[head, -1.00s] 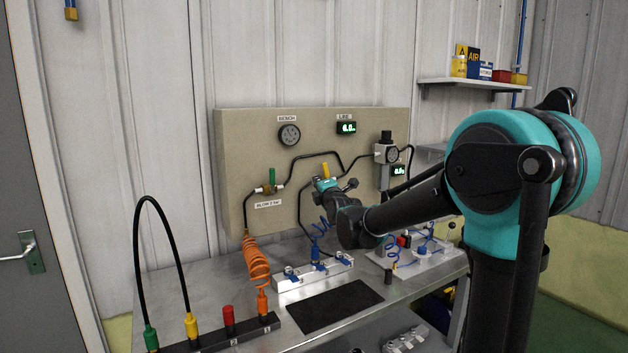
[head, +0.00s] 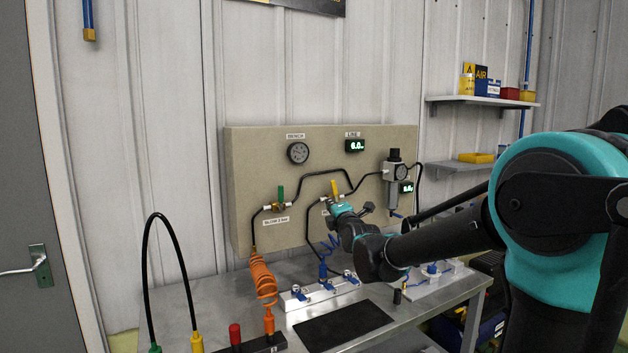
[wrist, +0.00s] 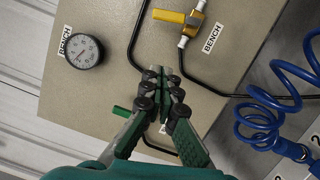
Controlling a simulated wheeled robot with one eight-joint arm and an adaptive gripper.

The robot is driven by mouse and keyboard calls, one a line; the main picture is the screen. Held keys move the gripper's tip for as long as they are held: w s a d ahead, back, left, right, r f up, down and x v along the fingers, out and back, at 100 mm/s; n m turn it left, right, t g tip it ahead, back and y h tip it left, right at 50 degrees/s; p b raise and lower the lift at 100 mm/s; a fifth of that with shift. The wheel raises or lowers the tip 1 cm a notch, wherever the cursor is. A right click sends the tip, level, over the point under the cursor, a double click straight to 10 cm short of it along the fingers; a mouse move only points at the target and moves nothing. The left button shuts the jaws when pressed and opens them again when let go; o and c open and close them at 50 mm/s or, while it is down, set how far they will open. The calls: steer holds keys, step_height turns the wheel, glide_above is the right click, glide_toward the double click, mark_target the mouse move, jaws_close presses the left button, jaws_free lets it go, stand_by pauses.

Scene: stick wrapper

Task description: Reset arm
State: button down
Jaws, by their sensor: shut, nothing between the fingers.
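My gripper (wrist: 162,76) is shut and empty in the wrist view, its green and black fingers pointing towards the beige panel (wrist: 230,30). A yellow valve handle (wrist: 170,16) lies beyond the fingertips, apart from them in the picture. A green handle (wrist: 121,112) shows to the left of the fingers. In the head view my arm reaches in from the right, and its teal wrist is just below the yellow valve handle (head: 334,187). The fingers are hard to make out there. I cannot tell the exact gap to the panel.
A gauge (head: 298,153) and a green-handled valve (head: 280,194) are on the panel. An orange coiled hose (head: 262,279), a blue coiled hose (wrist: 262,112) and a black looped hose (head: 158,222) stand near the arm. A black mat (head: 343,325) lies bare on the bench.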

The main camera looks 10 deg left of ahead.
steer(key=s+d+f+m+g+h, duration=0.25)
steer(key=s+d+f+m, duration=0.4)
steer(key=f, duration=0.35)
steer(key=s+d+f+m+g+h, duration=0.1)
steer(key=s+d+f+m+g, duration=0.35)
steer(key=s+d+f, duration=0.4)
steer(key=s+d+f+m+g+h, duration=0.1)
steer(key=s+d+f+m+g, duration=0.2)
steer(key=s+f+m, duration=0.3)
steer(key=s+d+f+m+g+h, duration=0.2)
steer(key=s+d+f+m, duration=0.3)
steer(key=s+f, duration=0.5)
steer(key=s+m+g, duration=0.1)
steer(key=s+m, duration=0.1)
steer(key=s, duration=0.2)
steer(key=shift+d+f, duration=0.35)
steer(key=shift+f, duration=0.05)
